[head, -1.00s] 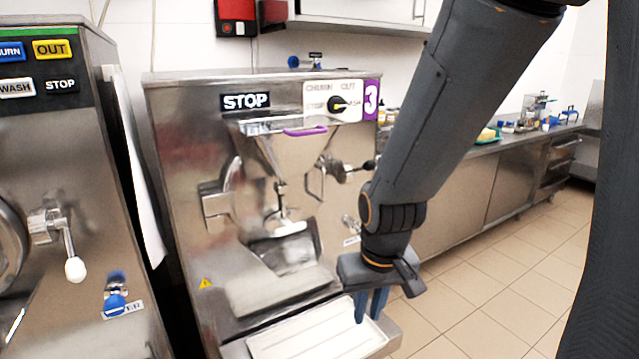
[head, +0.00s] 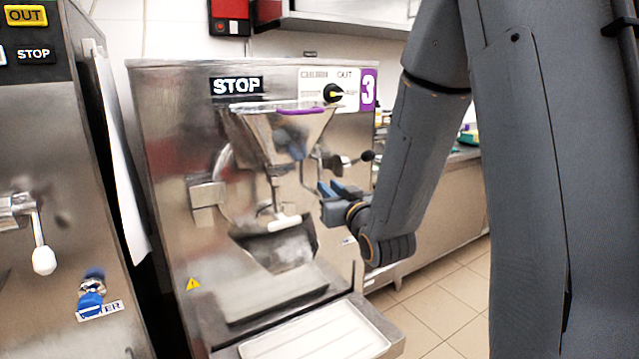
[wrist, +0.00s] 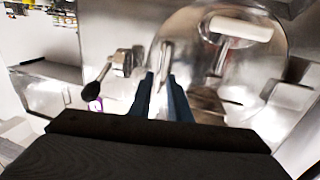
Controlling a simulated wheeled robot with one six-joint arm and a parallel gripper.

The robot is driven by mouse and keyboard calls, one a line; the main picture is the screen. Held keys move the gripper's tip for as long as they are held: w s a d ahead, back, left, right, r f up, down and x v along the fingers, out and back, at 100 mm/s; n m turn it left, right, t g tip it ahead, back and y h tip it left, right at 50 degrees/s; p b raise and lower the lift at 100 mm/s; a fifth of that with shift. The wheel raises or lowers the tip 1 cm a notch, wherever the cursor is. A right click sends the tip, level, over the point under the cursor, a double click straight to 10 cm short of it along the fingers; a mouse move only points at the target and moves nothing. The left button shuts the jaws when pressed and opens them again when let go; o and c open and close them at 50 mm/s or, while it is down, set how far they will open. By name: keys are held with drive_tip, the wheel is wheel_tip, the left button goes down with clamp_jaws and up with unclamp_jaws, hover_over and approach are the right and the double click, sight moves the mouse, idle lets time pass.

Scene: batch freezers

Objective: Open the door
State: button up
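The freezer marked 3 (head: 165,130) has a round metal door (head: 227,170) on its front, and the door looks shut. The door fills the upper right of the wrist view (wrist: 270,62). At the door's right side is a latch lever with a black knob (head: 367,155), also in the wrist view (wrist: 92,91). An upright metal handle (wrist: 165,58) shows beside it. My gripper (head: 325,189) is at the door's right side, blue fingers pointing at the freezer. In the wrist view my gripper (wrist: 163,82) is open, fingers on either side of the handle; contact is unclear.
A metal hopper (head: 290,125) and white-tipped lever (head: 284,222) stick out from the door. A drip tray (head: 318,335) lies below. Another freezer (head: 45,130) stands close on the left. Tiled floor (head: 440,310) is free at the right.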

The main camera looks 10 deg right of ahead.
sight(320, 179)
drive_tip(key=w, duration=0.2)
drive_tip(key=w+p, duration=0.1)
drive_tip(key=w, duration=0.2)
drive_tip(key=w+a, duration=0.1)
drive_tip(key=w, duration=0.1)
drive_tip(key=shift+w+p, duration=0.2)
drive_tip(key=shift+p, duration=0.1)
clamp_jaws()
